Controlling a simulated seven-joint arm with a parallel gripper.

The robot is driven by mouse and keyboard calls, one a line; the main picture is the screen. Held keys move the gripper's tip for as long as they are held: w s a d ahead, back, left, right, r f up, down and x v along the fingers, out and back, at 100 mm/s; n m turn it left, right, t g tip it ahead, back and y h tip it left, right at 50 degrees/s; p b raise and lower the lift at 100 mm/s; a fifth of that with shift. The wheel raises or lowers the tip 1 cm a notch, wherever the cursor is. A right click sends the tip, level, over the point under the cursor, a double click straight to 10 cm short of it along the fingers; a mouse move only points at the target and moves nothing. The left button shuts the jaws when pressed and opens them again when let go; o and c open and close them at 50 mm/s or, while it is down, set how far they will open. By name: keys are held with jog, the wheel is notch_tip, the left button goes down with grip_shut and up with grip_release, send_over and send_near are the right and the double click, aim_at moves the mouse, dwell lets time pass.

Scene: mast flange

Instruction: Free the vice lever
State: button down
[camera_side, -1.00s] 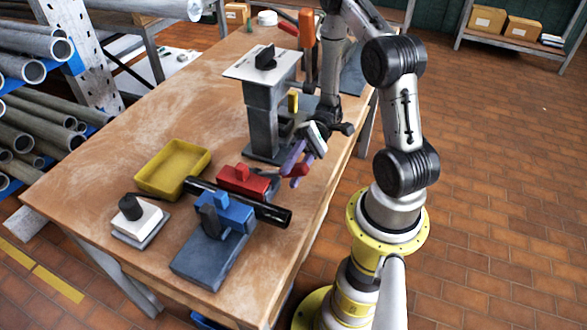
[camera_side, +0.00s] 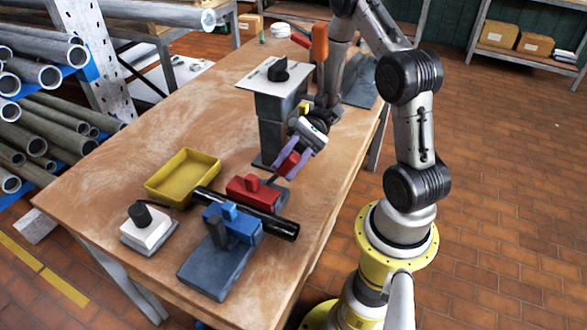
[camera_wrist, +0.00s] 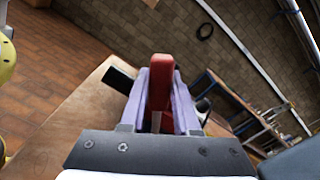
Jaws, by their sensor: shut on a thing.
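The vice on the bench has a blue jaw block (camera_side: 236,222) on a grey base and a red jaw block (camera_side: 250,190), with a black tube (camera_side: 272,222) lying between them. The vice lever has a red grip (camera_side: 291,163), which also shows upright in the wrist view (camera_wrist: 161,85). My gripper (camera_side: 288,166) has purple fingers and is shut on the red grip, one finger on each side. The join of lever and vice is hard to make out.
A grey post with a pale plate (camera_side: 255,84) stands close behind my gripper, with an orange-handled tool (camera_side: 320,42) beside it. A yellow tray (camera_side: 183,178) and a white block with a black knob (camera_side: 146,228) stand to the left.

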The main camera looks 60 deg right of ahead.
jog(key=shift+w+r+m, duration=0.15)
jog(key=shift+w+m, duration=0.15)
jog(key=c, duration=0.6)
grip_release()
jog(key=shift+c, duration=0.2)
jog(key=d, duration=1.4)
